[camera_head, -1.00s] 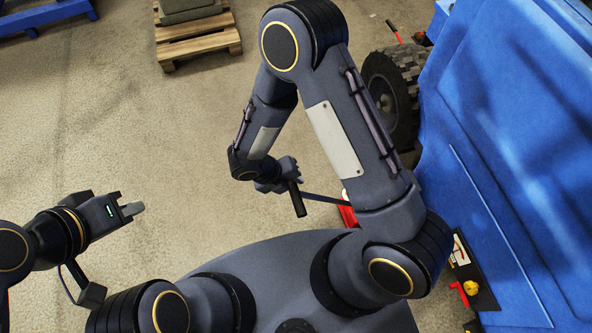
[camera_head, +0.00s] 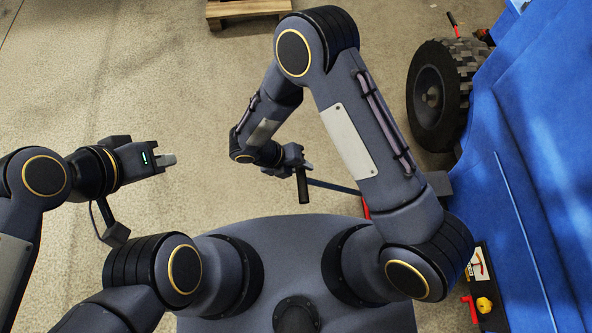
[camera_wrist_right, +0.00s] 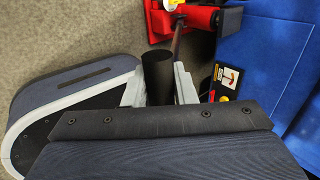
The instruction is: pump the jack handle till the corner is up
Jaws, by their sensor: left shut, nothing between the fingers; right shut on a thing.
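The jack handle (camera_head: 332,186) is a thin bar with a black grip (camera_head: 303,186) at its free end. My right gripper (camera_head: 298,168) is shut on this grip. In the right wrist view the black grip (camera_wrist_right: 157,75) stands between the fingers, and the bar leads to the red jack (camera_wrist_right: 162,24). In the head view only a sliver of the jack (camera_head: 366,209) shows beside my right arm. The blue body (camera_head: 540,150) to be raised fills the right side; its contact with the jack is hidden. My left gripper (camera_head: 168,160) is shut and empty, far left of the handle.
A black knobbly wheel (camera_head: 430,97) stands beside the blue body. A dark panel (camera_head: 488,300) with a gauge label, a red handle and a yellow knob is at lower right. A wooden pallet (camera_head: 245,10) is at the top. Concrete floor left of the handle is clear.

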